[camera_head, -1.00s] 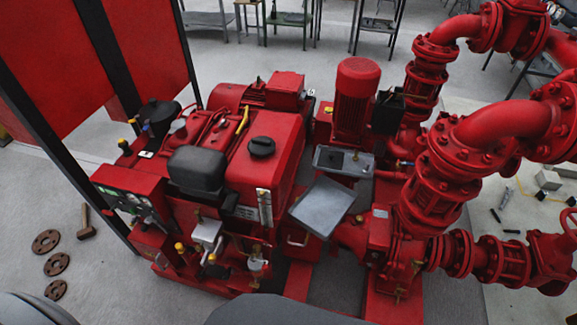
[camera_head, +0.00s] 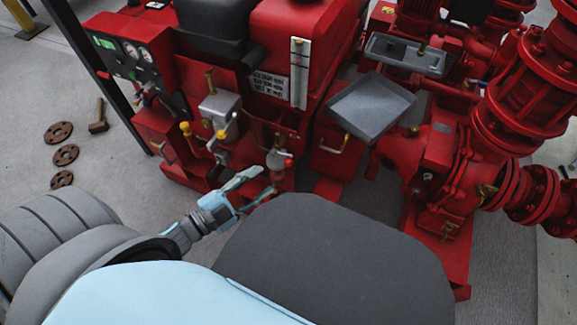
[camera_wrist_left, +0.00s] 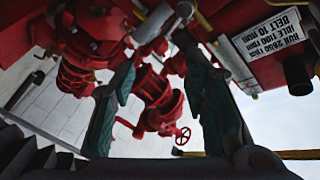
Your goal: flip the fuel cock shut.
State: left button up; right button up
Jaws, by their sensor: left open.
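The red engine (camera_head: 290,35) of the pumpset stands ahead of me. A small fitting with a pale body and a red knob (camera_head: 283,163) sits low on its front; it looks like the fuel cock, but its lever position is too small to tell. My left gripper (camera_head: 258,184) is open and empty, its fingers just in front of and beside this fitting. I cannot tell whether they touch it. In the left wrist view the two open fingers (camera_wrist_left: 158,58) point up toward a pale metal fitting (camera_wrist_left: 150,22) under the red engine. My right gripper is not in view.
A silver box with brass fittings (camera_head: 220,107) is left of the fitting. A grey tray (camera_head: 370,105) and the red pump (camera_head: 410,155) are to the right. Brown discs (camera_head: 66,155) and a hammer (camera_head: 98,117) lie on the open floor at left.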

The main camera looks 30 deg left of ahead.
aim_at(289, 161)
pick_arm(q)
jog(key=x, duration=1)
jog(key=shift+a+b, duration=0.1)
jog(key=shift+b, duration=0.25)
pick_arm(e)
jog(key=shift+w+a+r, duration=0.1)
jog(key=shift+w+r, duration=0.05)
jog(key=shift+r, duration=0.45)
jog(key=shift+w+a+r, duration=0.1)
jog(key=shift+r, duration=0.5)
pick_arm(q)
jog(key=shift+f, duration=0.1)
grip_shut()
